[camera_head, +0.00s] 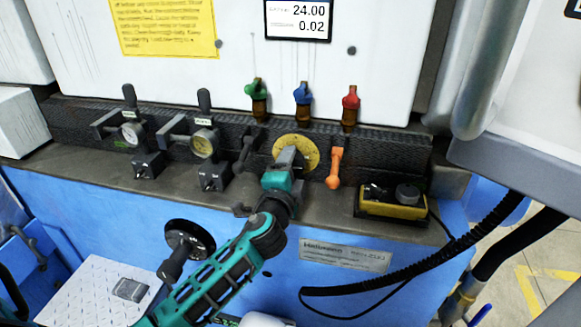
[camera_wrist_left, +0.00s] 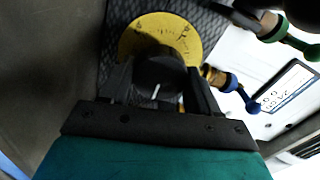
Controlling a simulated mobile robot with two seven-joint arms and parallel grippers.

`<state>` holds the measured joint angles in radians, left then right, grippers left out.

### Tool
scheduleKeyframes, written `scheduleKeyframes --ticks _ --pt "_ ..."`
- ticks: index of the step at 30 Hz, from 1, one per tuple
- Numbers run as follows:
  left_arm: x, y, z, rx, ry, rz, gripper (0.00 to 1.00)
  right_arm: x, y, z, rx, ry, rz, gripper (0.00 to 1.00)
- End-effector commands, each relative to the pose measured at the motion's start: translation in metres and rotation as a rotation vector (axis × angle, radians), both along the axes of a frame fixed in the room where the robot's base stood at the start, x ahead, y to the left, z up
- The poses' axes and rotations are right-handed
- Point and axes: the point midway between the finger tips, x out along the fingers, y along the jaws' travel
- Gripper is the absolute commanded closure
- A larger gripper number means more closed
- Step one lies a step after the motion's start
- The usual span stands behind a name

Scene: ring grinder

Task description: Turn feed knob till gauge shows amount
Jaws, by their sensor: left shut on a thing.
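The feed knob (camera_wrist_left: 160,76) is dark with a white mark, in front of a round yellow dial plate (camera_head: 297,152). The plate also shows in the left wrist view (camera_wrist_left: 150,32). My left gripper (camera_head: 287,160) is shut on the knob, its two fingers (camera_wrist_left: 160,88) on either side of it. In the head view the gripper hides most of the knob. The gauge display (camera_head: 298,20) on the white panel reads 24.00 above 0.02. My right gripper is not in view.
Green (camera_head: 257,88), blue (camera_head: 303,92) and red (camera_head: 350,98) valves stand above the dial. An orange lever (camera_head: 334,168) is close on its right. Two small dial gauges with levers sit left. A yellow box (camera_head: 394,203) and a black handwheel (camera_head: 190,241) are nearby.

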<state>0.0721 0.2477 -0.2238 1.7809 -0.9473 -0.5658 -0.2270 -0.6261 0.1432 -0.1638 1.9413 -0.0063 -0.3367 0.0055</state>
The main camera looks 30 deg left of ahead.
Motion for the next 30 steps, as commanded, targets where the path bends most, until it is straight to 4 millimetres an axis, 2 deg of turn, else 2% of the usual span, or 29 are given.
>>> scheduleKeyframes --ticks 5,6,13,23,26,30 --pt "0.001 0.0 0.003 0.001 -0.008 -0.003 0.69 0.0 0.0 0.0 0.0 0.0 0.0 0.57" --pt "0.001 0.0 0.003 0.001 -0.008 -0.003 0.35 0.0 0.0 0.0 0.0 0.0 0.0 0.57" --pt "0.001 0.0 0.002 -0.001 -0.005 -0.001 0.13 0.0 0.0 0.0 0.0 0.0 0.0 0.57" --pt "-0.005 -0.002 0.0 -0.002 -0.001 -0.001 0.13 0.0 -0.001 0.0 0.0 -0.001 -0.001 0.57" --pt "-0.016 -0.005 -0.001 -0.004 0.0 -0.002 0.13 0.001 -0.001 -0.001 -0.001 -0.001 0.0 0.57" --pt "-0.043 -0.012 -0.002 -0.004 0.0 -0.002 0.13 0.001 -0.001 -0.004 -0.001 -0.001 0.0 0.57"
